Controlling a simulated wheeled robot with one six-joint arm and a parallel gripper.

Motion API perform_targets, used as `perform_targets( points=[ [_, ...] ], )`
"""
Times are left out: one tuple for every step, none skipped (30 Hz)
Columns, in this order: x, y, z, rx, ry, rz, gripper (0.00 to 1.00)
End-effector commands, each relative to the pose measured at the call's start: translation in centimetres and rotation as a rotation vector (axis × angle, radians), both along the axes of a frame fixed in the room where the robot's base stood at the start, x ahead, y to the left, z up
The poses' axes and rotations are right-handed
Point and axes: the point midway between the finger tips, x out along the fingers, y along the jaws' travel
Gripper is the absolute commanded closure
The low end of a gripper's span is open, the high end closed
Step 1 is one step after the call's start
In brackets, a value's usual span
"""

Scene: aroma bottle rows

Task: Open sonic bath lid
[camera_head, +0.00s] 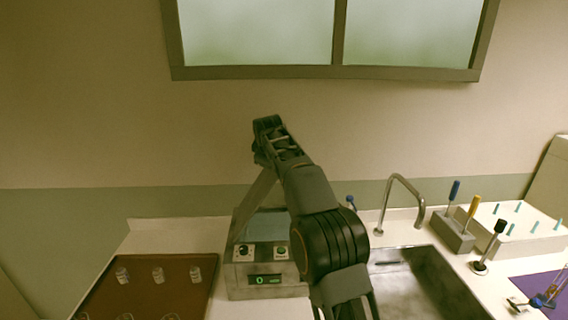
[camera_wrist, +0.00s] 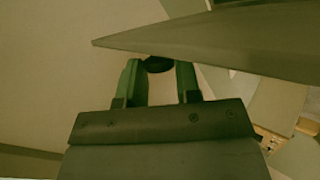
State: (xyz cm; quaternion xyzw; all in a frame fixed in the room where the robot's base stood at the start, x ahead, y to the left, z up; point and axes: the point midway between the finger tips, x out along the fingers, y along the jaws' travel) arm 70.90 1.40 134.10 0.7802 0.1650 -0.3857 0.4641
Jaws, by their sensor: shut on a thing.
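The sonic bath (camera_head: 265,278) is a grey metal box with two knobs and a small green display, standing on the counter. Its lid (camera_head: 254,204) is raised and steeply tilted, and the bluish interior shows below it. The lid's upper end meets my wrist. In the wrist view, the lid (camera_wrist: 225,40) is a dark wedge seen nearly edge-on. My gripper (camera_wrist: 158,72) is shut on the black lid knob (camera_wrist: 158,64), which sits between the green fingertips. In the head view my arm hides the fingertips and the bath's right side.
A brown tray (camera_head: 150,290) with several small glass jars is left of the bath. The sink (camera_head: 430,285) and tap (camera_head: 400,185) are to the right. Further right are a screwdriver block (camera_head: 453,236) and a white pegged rack (camera_head: 520,232). A window (camera_head: 330,72) is above.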

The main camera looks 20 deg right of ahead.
Motion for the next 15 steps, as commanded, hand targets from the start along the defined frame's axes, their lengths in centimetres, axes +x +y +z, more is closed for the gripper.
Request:
perform_targets(
  points=[
    [0.2,0.7,0.3,-0.023,0.002,0.003,1.00],
    [0.2,1.0,0.4,-0.034,0.004,0.003,1.00],
    [0.3,1.3,0.6,-0.050,0.008,0.002,1.00],
    [0.4,1.6,0.7,-0.060,0.010,0.002,1.00],
    [0.4,1.9,0.8,-0.071,0.012,0.002,1.00],
    [0.5,2.2,0.9,-0.083,0.015,0.002,1.00],
    [0.6,2.4,1.0,-0.092,0.018,0.002,1.00],
    [0.6,2.6,1.1,-0.102,0.019,0.001,1.00],
    [0.7,2.9,1.1,-0.112,0.022,0.002,1.00],
    [0.7,3.1,1.2,-0.118,0.024,0.002,1.00],
    [0.7,3.3,1.3,-0.125,0.024,0.001,1.00],
    [0.8,3.5,1.3,-0.133,0.028,0.000,1.00],
    [0.8,3.6,1.3,-0.138,0.029,0.000,1.00],
    [0.8,3.7,1.4,-0.142,0.030,0.000,1.00],
    [0.8,3.8,1.4,-0.147,0.030,0.001,1.00]
  ],
)
